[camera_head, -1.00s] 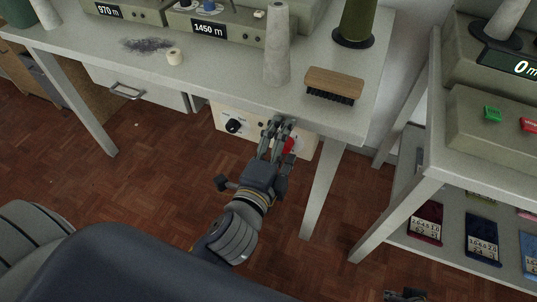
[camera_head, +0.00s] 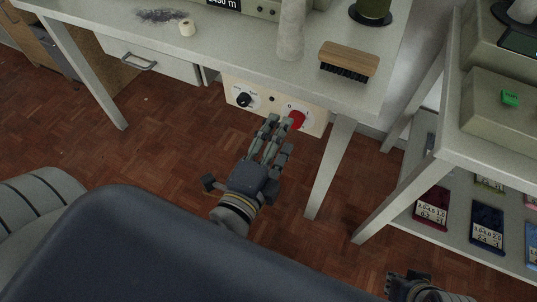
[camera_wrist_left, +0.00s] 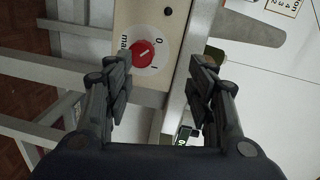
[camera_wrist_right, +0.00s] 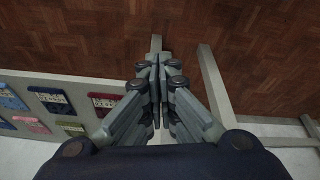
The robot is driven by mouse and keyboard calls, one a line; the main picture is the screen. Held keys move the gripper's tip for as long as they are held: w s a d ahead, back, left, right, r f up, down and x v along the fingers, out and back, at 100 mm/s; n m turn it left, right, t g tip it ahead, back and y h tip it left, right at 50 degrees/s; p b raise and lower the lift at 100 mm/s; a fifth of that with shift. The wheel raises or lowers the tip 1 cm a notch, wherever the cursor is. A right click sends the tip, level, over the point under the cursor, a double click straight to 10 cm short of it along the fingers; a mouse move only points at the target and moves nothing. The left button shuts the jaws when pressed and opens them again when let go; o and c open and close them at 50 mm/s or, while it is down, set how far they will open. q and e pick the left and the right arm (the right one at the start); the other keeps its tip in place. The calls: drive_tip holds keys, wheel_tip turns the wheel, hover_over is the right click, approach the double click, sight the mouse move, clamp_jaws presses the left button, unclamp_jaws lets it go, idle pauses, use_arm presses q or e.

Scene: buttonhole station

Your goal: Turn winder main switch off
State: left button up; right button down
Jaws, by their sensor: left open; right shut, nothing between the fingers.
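The main switch is a red round knob (camera_head: 297,119) on the cream panel (camera_head: 262,100) under the table. The left wrist view shows the knob (camera_wrist_left: 143,53) on a white dial with "0", "I" and "main" marks. A pale line on the knob runs diagonally; I cannot tell which mark it points to. My left gripper (camera_head: 280,133) is open and empty, just in front of and below the knob, apart from it. In its wrist view the knob lies nearer the left finger. My right gripper (camera_wrist_right: 155,75) is shut and empty, far from the panel, low at the right.
A black selector knob (camera_head: 244,100) sits further left on the panel. A table leg (camera_head: 329,168) stands right of the panel. A brush (camera_head: 348,62) and a grey cone (camera_head: 291,30) stand on the tabletop. A second table with a lower shelf is at the right.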

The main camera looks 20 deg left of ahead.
use_arm(q)
drive_tip(key=s, duration=0.3)
drive_tip(key=s+p, duration=0.1)
drive_tip(key=s, duration=0.1)
drive_tip(key=shift+d+r, duration=0.2)
drive_tip(key=shift+r, duration=0.15)
use_arm(e)
drive_tip(key=x, duration=0.3)
drive_tip(key=shift+w+f, duration=0.1)
drive_tip(key=shift+w, duration=0.05)
use_arm(q)
drive_tip(key=shift+a, duration=0.1)
use_arm(e)
drive_tip(key=shift+a, duration=0.1)
